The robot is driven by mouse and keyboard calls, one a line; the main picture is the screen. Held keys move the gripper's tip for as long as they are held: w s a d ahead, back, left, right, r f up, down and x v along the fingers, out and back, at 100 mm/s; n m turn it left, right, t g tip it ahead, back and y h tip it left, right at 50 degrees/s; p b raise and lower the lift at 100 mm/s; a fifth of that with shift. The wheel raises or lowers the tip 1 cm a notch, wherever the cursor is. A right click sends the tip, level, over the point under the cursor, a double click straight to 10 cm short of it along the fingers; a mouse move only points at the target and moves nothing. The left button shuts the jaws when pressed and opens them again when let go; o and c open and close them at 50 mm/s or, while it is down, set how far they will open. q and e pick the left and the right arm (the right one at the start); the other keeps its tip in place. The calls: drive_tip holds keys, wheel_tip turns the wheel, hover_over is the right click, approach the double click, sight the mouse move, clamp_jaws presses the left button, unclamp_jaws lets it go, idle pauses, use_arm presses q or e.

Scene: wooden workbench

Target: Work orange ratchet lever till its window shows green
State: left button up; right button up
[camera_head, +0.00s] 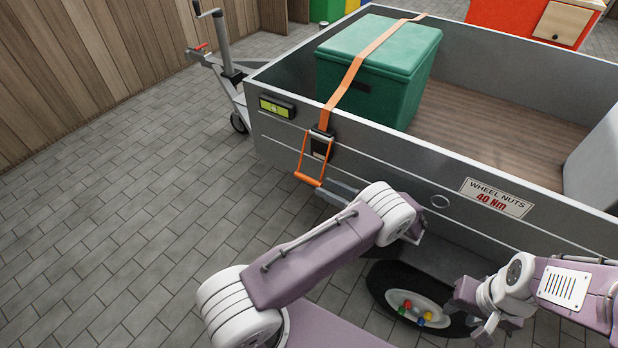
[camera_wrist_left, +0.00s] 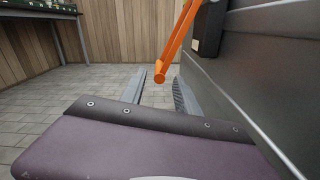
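The orange ratchet lever (camera_head: 302,158) hangs down from the black ratchet body (camera_head: 321,145) on the grey trailer's side wall. Its cross grip (camera_head: 308,180) is at the low end. A window on the ratchet is too small to read a colour. My left gripper (camera_head: 335,192) is close to the right of the grip, fingers pointing at it. In the left wrist view the gripper (camera_wrist_left: 160,92) is open, and the lever (camera_wrist_left: 172,50) comes down with its end in line with the gap, apparently ahead of the fingertips. My right gripper (camera_head: 478,318) is by the wheel; its fingers are unclear.
An orange strap (camera_head: 352,70) runs over a green box (camera_head: 400,75) in the trailer (camera_head: 400,160). A framed yellow-green panel (camera_head: 277,107) sits left of the ratchet. A wheel (camera_head: 385,290) with coloured nuts is below. Paved floor at left is clear.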

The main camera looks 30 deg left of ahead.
sight(298, 175)
use_arm(q)
drive_tip(key=a+b, duration=0.1)
drive_tip(key=a, duration=0.1)
drive_tip(key=a+b, duration=0.1)
drive_tip(key=a, duration=0.5)
drive_tip(key=shift+w+f+b, duration=0.15)
drive_tip(key=shift+w+b, duration=0.1)
drive_tip(key=shift+b, duration=0.15)
drive_tip(key=shift+a, duration=0.4)
clamp_jaws()
idle(0.4)
